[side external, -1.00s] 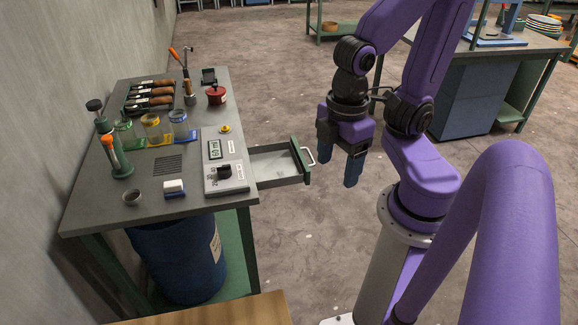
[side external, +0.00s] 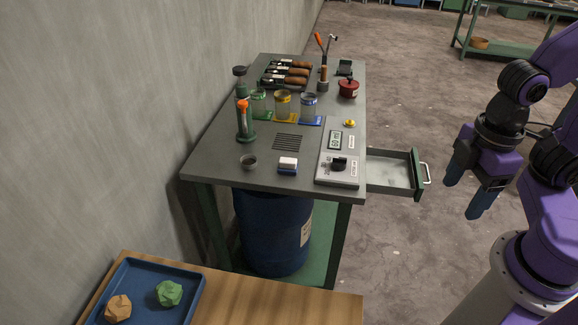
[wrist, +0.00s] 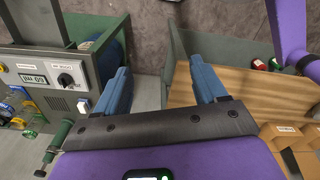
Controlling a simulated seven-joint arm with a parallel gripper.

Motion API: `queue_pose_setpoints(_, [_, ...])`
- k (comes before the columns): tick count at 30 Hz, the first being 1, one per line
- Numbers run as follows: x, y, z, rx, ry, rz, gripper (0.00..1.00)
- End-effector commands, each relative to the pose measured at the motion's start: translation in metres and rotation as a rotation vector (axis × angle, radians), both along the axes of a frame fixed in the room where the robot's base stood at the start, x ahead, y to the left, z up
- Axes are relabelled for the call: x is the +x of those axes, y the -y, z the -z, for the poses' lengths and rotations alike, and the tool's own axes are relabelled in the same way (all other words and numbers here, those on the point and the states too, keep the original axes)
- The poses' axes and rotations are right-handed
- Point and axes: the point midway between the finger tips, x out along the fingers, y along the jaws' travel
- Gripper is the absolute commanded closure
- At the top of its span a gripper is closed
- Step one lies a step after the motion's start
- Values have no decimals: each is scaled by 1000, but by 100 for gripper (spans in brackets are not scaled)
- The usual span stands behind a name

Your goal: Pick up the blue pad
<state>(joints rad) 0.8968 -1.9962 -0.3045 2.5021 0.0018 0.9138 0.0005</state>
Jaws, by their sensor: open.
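A thin blue pad (side external: 313,122) lies on the grey bench under a clear jar with a blue band (side external: 309,103). My gripper (side external: 466,192) is open and empty, in the air to the right of the bench, beyond the open drawer and well apart from both blue things. In the wrist view its two blue fingers (wrist: 160,70) are spread with floor between them. The blue pad cannot be made out clearly there.
An open drawer (side external: 396,172) juts from the bench's right side towards my gripper. A green post with an orange handle (side external: 245,122), a control box (side external: 339,160) and a red pot (side external: 348,88) stand on the bench. A blue tray (side external: 190,285) rests on a wooden table.

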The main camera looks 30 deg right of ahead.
Motion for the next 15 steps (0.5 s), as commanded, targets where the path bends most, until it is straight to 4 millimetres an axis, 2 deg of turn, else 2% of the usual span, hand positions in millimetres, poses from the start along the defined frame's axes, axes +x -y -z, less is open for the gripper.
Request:
queue_pose_setpoints(1, [0,0,0,0,0,0,26])
queue_pose_setpoints(3, [0,0,0,0,0,0,6])
queue_pose_setpoints(11, [0,0,0,0,0,0,6])
queue_pose_setpoints(15, [12,-9,-2,-2,4,-33,6])
